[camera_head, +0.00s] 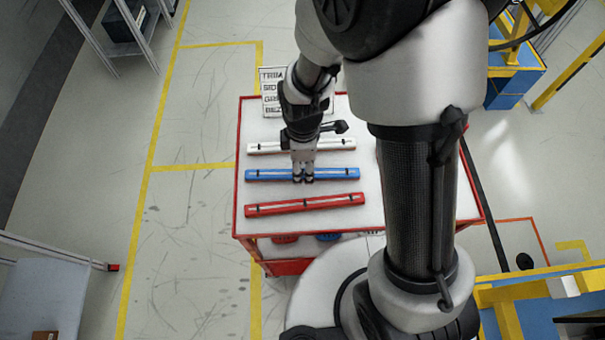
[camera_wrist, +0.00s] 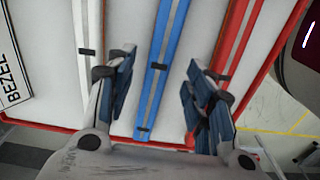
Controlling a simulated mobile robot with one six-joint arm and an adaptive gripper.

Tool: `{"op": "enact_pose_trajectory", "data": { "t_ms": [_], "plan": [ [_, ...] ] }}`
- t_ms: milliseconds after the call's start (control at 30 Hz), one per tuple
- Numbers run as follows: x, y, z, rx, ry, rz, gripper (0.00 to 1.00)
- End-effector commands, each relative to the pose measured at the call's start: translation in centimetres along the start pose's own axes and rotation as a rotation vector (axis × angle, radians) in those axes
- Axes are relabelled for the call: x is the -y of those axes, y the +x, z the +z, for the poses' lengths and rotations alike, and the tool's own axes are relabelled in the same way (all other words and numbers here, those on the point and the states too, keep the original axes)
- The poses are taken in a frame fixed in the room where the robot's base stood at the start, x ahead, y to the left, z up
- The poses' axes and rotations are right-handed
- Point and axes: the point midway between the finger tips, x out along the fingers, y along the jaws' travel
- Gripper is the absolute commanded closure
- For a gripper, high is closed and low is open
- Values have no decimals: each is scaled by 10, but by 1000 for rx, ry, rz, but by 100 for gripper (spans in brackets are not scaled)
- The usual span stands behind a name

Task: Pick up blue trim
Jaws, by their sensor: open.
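The blue trim (camera_head: 265,175) is a long narrow bar lying flat on the white top of the red-framed cart (camera_head: 400,205), between a white trim and a red trim. My gripper (camera_head: 303,178) is over the blue trim near its middle in the head view and hides part of it. In the wrist view my gripper (camera_wrist: 160,95) is open, with its fingers apart on either side of the blue trim (camera_wrist: 167,50). Nothing is held. I cannot tell how far the fingertips are above the cart top.
The white trim (camera_head: 335,145) lies behind and the red trim (camera_head: 305,205) in front, both roughly alongside the blue one. A lettered sign (camera_head: 271,92) stands at the cart's back edge. Open floor (camera_head: 195,250) lies left of the cart.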

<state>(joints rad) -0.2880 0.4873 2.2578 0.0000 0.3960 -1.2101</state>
Motion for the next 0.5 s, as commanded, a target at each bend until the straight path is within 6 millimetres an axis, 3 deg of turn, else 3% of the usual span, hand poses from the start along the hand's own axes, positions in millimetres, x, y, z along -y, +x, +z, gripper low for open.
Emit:
{"op": "enact_pose_trajectory", "data": {
  "t_ms": [33, 200, 400, 500],
  "plan": [
    [0, 13, 0, 1, -1, -4, 52],
    [0, 33, -1, 1, 0, -3, 52],
    [-1, 33, -1, 0, 0, 0, 52],
    [-1, 33, -1, 0, 0, 0, 57]
  ]
}}
